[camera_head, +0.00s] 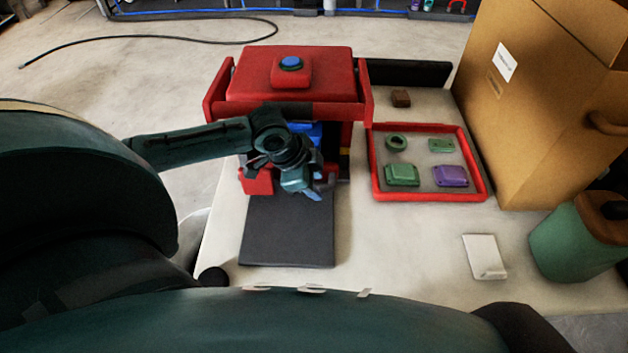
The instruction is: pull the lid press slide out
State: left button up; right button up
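The lid press (330,83) is red, with a blue button (291,63) on top, and stands at the back of the table. A flat dark grey plate (287,235) reaches from the foot of the press toward me; I cannot tell whether it is the slide itself or a base under it. A blue part (307,131) shows in the press opening, partly hidden by my arm. My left gripper (312,190) is at the front of the press, above the back end of the plate. Its fingers are small and partly hidden. My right gripper is not in view.
A red-rimmed tray (430,198) right of the press holds several green and purple parts. A cardboard box (535,100), a green canister (570,245) and a white card (484,257) are at the right. The table's front middle is clear.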

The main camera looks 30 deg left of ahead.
pick_arm(q)
jog(key=shift+c, duration=0.2)
grip_shut()
dwell(0.5)
